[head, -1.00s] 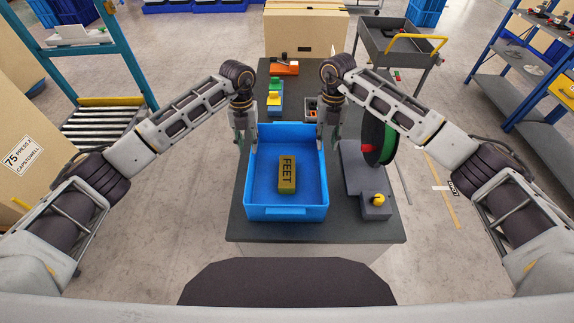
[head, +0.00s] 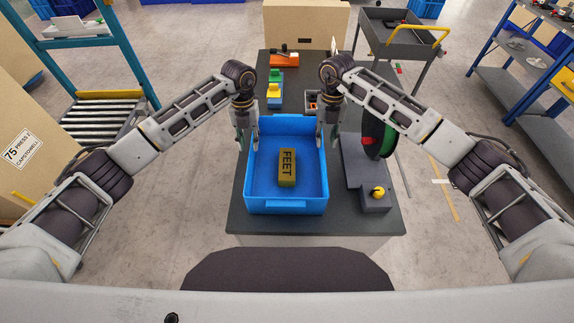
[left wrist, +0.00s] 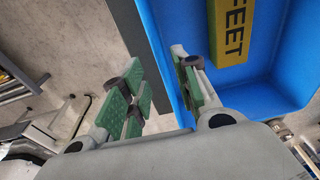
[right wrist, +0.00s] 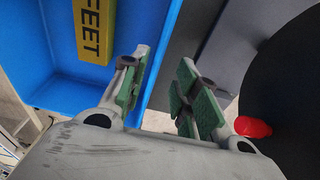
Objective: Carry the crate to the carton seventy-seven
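The blue crate (head: 286,207) stands on the dark table, with a yellow block marked FEET (head: 287,168) inside. My left gripper (head: 247,145) is at the crate's left wall. In the left wrist view its fingers (left wrist: 160,92) are apart, one on the inner side of the wall and one on the outer side. My right gripper (head: 327,143) is at the right wall. In the right wrist view its fingers (right wrist: 162,92) are also apart, either side of that wall. I cannot read the number seventy-seven on any carton; the left carton (head: 12,185) reads 75.
A grey fixture with a black-green disc (head: 377,137) and a yellow knob (head: 379,192) stand close right of the crate. Coloured blocks (head: 274,90) lie behind it. A carton (head: 305,25) is beyond the table, beside a grey cart (head: 402,42).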

